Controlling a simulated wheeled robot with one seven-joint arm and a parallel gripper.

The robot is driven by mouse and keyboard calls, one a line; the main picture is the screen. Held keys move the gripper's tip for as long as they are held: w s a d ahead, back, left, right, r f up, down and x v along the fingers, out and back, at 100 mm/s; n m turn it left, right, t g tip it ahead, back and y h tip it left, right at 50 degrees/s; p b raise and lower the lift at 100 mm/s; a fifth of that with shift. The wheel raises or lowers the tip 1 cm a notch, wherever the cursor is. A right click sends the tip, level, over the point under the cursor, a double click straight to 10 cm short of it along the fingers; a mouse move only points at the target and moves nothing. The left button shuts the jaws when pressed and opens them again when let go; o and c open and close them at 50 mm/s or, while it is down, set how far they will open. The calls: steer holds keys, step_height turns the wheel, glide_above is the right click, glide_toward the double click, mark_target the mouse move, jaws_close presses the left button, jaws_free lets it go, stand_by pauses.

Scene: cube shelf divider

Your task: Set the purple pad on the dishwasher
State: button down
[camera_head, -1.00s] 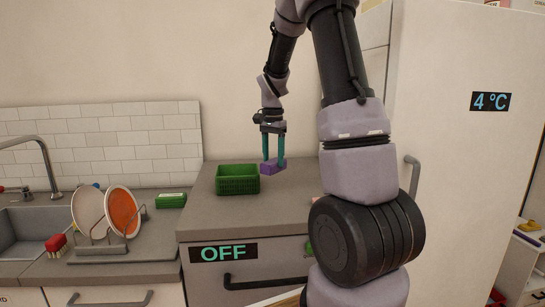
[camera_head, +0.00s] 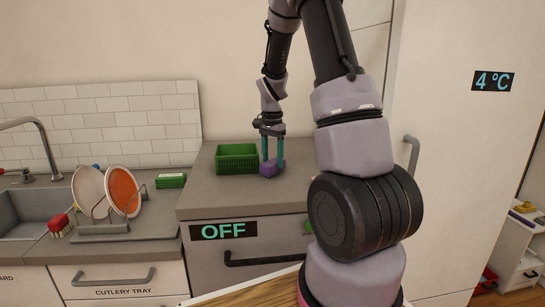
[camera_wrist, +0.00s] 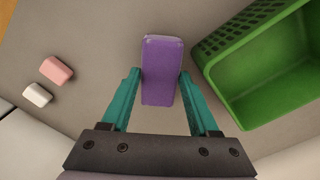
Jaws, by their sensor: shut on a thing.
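The purple pad (camera_head: 269,170) is between the teal fingers of my gripper (camera_head: 273,163), low over the grey top of the dishwasher (camera_head: 300,190), just right of the green basket. In the wrist view the purple pad (camera_wrist: 162,70) lies lengthwise between the fingertips of my gripper (camera_wrist: 160,85), which is shut on it. I cannot tell whether the pad touches the dishwasher top. The dishwasher front carries an OFF display.
An empty green basket (camera_wrist: 265,65) stands close to the right of the pad in the wrist view. A pink block (camera_wrist: 56,70) and a white block (camera_wrist: 38,95) lie to the left. A dish rack (camera_head: 108,225) with plates stands left of the dishwasher.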

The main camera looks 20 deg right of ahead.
mark_target(272, 162)
steer(key=shift+f, duration=0.4)
stand_by(0.3)
steer(key=shift+c, duration=2.3)
jaws_free()
steer(key=o, duration=0.5)
steer(key=shift+c, duration=0.2)
steer(key=shift+r, duration=4)
